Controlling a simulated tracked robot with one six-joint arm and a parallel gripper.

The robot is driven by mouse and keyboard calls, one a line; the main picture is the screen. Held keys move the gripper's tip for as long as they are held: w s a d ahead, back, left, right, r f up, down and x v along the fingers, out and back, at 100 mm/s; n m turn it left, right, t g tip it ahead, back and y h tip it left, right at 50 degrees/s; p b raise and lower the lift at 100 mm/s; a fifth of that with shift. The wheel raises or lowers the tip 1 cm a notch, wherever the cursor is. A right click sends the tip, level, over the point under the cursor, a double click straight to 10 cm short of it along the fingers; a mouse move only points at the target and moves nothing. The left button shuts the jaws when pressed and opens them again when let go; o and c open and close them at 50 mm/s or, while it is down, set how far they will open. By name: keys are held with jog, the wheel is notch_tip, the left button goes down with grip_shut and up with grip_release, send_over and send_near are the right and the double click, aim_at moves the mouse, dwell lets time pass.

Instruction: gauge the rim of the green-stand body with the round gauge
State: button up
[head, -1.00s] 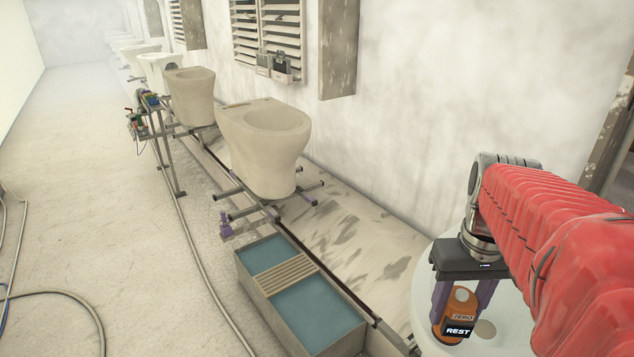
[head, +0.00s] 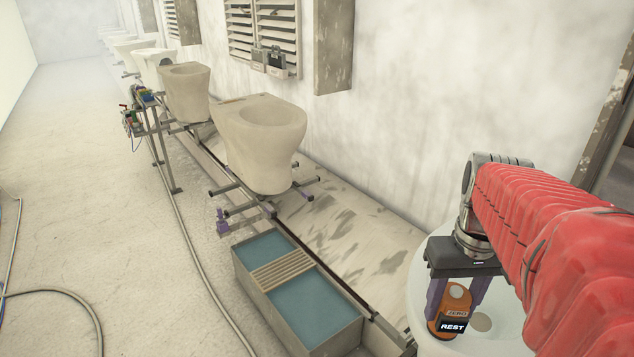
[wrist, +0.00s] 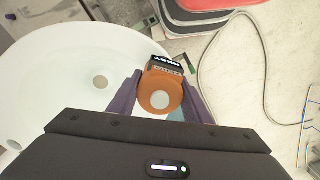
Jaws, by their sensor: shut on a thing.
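My gripper (head: 456,302) has purple fingers and is shut on the orange round gauge (head: 455,301). The gauge has a dark display reading REST and a ZERO label; it also shows between the fingers in the wrist view (wrist: 160,94). The gauge is held above a white round basin (wrist: 60,65) with a hole in it, which shows partly in the head view (head: 425,285). A thin green strip (wrist: 168,14) shows beyond the basin in the wrist view. No body on a clearly green stand can be made out. The nearest beige body (head: 258,150) stands on a purple-tipped stand (head: 222,222), apart from my gripper.
A trough of blue-green liquid (head: 300,317) with a slatted bridge stands between the nearest body and my gripper. More bodies (head: 184,95) line the rail along the wall. Open floor is at left.

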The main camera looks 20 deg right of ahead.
jog(key=shift+f, duration=0.5)
dwell(1.3)
jog(key=o, duration=1.1)
jog(key=shift+r, duration=0.1)
notch_tip(320, 180, up, 14)
jog(key=shift+f, duration=0.2)
jog(key=shift+a, duration=0.1)
jog(key=a+f+n+t, duration=0.1)
jog(key=a+f+t, duration=0.1)
jog(key=a, duration=0.4)
jog(key=w+a+f+n+t, duration=0.1)
jog(key=a+f, duration=0.4)
jog(key=a, duration=0.1)
jog(key=w+a+f+n+t, duration=0.1)
jog(key=a+f+t, duration=0.1)
jog(key=a+f, duration=0.2)
jog(key=shift+w+a+f+t, duration=0.15)
jog(key=shift+a+t, duration=0.15)
jog(key=shift+a, duration=1.2)
